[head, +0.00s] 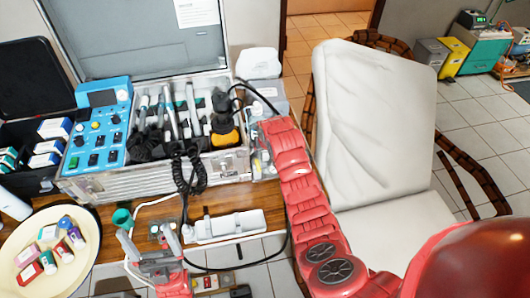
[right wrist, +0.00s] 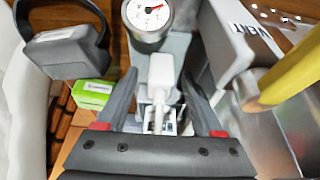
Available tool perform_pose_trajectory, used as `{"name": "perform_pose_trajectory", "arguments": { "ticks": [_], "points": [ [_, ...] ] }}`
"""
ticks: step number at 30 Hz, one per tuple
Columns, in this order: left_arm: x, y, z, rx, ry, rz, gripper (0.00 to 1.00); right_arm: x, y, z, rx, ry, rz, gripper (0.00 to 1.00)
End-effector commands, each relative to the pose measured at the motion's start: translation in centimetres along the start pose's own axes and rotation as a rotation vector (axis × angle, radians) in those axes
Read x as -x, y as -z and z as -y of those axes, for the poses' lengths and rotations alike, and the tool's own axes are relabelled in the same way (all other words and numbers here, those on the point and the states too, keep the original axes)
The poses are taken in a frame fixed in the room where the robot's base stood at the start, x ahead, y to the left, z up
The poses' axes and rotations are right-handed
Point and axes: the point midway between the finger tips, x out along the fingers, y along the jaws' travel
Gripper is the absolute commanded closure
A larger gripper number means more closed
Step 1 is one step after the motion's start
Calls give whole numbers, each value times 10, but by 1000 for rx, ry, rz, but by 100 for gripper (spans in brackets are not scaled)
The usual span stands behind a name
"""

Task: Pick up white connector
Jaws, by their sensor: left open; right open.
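The white connector (right wrist: 161,70) shows in the right wrist view as a pale block with a narrower stem below it. It lies between the two fingers of my right gripper (right wrist: 160,88). The fingers are open, with a visible gap on each side of it. I cannot make out the connector in the head view, where my red right arm covers much of the area beside the metal case. My left gripper (head: 148,242) is open and empty at the front edge of the wooden table, near a green cup.
A gauge (right wrist: 147,18) stands just beyond the connector. A yellow cylinder (right wrist: 292,82) and a white-grey box (right wrist: 236,35) are close on the right. A green-white box (right wrist: 92,94) lies left. The open metal case (head: 150,184) and cream plate (head: 85,222) occupy the table.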

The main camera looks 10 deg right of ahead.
Motion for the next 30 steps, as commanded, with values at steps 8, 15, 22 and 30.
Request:
{"name": "perform_pose_trajectory", "arguments": {
  "ticks": [8,15,22,30],
  "points": [
    [0,0,0,0,0,0,12,0,0,0,1,0,-1,40],
    [0,0,0,0,0,0,12,0,1,0,1,0,-2,83],
    [0,0,0,0,0,0,12,0,1,0,1,0,-2,100],
    [2,0,0,0,0,0,12,4,3,0,0,1,-5,100]
  ]
}}
